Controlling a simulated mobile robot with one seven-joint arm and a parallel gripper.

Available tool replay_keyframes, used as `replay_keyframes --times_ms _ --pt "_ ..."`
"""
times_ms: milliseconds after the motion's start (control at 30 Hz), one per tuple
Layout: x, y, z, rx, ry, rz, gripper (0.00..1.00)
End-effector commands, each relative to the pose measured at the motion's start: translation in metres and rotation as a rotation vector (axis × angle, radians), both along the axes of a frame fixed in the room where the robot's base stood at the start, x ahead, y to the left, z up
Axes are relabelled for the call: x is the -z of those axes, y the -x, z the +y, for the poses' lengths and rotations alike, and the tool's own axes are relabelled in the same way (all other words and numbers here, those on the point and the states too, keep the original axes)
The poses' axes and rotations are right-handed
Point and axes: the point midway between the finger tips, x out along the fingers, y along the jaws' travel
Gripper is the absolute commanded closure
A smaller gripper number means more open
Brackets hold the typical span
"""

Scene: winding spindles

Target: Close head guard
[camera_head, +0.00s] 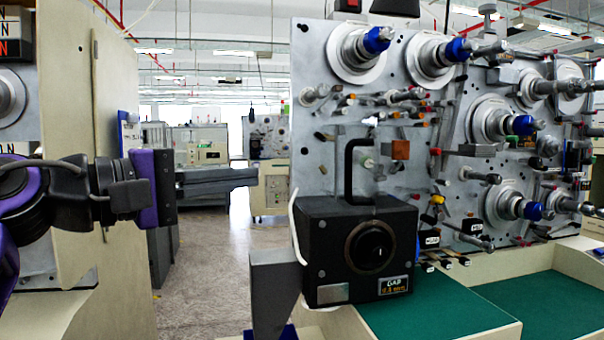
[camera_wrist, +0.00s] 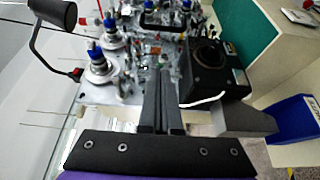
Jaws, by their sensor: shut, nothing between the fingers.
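A black box (camera_head: 360,254) with a round dark opening and a gap label stands at the front of the grey winding panel. A black loop handle (camera_head: 349,170) rises above the box; I cannot tell which of these parts is the head guard. In the wrist view the box (camera_wrist: 221,78) is right of my fingers and the handle (camera_wrist: 146,20) is beyond them. My gripper (camera_head: 256,177) reaches in from the left, left of the box and handle and apart from them. Its fingers are together and empty, also in the wrist view (camera_wrist: 166,72).
The winding panel (camera_head: 322,230) carries several blue-tipped spindles and small guides on the right. A green work surface (camera_head: 440,308) lies below it. A beige cabinet panel (camera_head: 125,100) stands at the left. Open floor (camera_head: 212,250) shows between. A blue bin (camera_wrist: 293,122) sits at right.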

Motion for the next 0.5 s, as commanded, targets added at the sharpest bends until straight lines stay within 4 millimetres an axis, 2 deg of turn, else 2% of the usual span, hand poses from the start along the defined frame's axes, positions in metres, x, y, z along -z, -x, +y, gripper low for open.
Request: replay_keyframes --times_ms 500 --pt "0.0 -0.064 -0.079 0.005 -0.003 -0.002 1.0"
